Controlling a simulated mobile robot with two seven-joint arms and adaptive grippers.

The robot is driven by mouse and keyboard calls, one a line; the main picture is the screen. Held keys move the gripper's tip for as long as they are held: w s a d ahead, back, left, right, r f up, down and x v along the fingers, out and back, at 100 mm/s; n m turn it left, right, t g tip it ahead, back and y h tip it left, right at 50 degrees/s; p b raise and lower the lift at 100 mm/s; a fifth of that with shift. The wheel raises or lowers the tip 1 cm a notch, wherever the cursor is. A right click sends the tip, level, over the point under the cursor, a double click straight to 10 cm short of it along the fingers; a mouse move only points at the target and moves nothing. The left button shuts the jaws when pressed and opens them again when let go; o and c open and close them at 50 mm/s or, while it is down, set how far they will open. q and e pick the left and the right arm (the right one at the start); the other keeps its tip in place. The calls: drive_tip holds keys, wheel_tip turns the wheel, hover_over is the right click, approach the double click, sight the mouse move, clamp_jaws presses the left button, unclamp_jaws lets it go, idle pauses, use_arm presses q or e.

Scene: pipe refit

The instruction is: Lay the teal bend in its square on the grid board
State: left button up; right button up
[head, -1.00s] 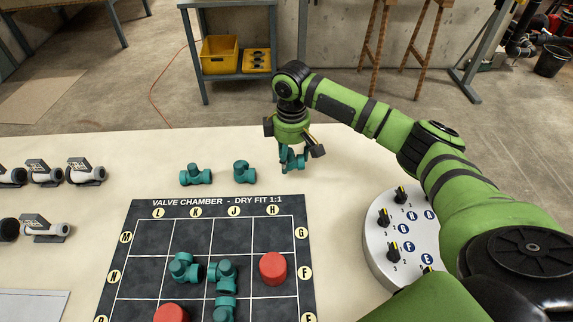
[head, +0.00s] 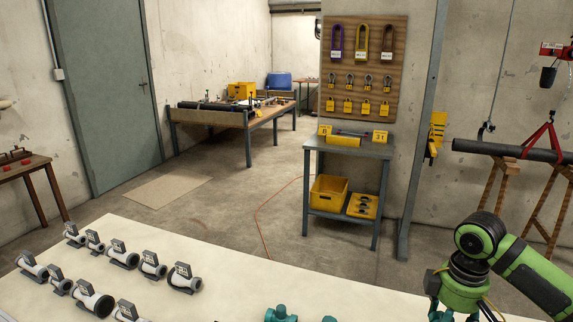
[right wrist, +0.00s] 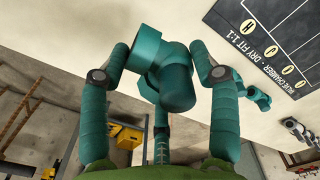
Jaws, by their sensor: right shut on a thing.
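My right gripper (right wrist: 162,72) is shut on a teal bend (right wrist: 172,75) in the right wrist view. Two short stubs of the bend show at an angle to each other between the fingers. In the head view my right gripper (head: 458,311) is at the lower right, its fingers cut off by the bottom edge. A corner of the dark grid board (right wrist: 268,40) shows at the upper right of the right wrist view, apart from the held bend. The board is out of the head view. My left gripper is not in view.
Two loose teal fittings peek in at the head view's bottom edge, one of them here (head: 281,314). Another view of a loose teal fitting (right wrist: 256,96) is beside the board. Several white meter pieces (head: 119,254) stand on the pale table (head: 230,265) at left.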

wheel_tip(320, 180, up, 4)
drive_tip(key=shift+p, duration=1.2)
use_arm(q)
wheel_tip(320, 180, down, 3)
drive_tip(key=b, duration=0.6)
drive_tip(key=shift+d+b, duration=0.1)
drive_tip(key=shift+b, duration=0.2)
use_arm(e)
drive_tip(key=s+a+f+m, duration=0.3)
drive_tip(key=a+m, duration=0.1)
drive_tip(key=a, duration=0.4)
drive_tip(key=s+a+f+m, duration=0.3)
drive_tip(key=a, duration=0.6)
drive_tip(key=shift+m, duration=0.4)
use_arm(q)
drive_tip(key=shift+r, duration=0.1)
